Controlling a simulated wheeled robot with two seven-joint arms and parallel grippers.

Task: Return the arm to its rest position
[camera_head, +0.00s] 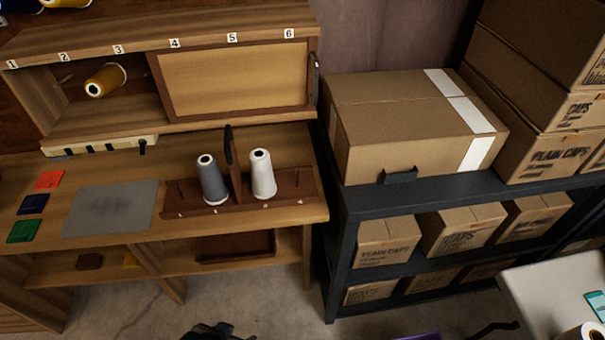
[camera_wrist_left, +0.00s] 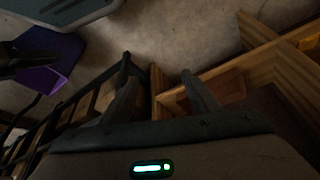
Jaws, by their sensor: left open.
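My left gripper (camera_wrist_left: 162,92) shows in the left wrist view with its two dark fingers apart and nothing between them. Beyond the fingers are the floor, the wooden desk frame and the dark shelf frame. In the head view, only a dark piece at the bottom edge, left of centre, shows, likely the top of my left gripper (camera_head: 215,331), low in front of the desk. My right gripper is in neither view.
The wooden desk (camera_head: 285,219) bears a grey cone (camera_head: 212,183) and a white cone (camera_head: 263,177) on a brown rack. A dark shelf (camera_head: 345,235) with cartons stands right. A purple bin (camera_wrist_left: 50,62) is on the floor.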

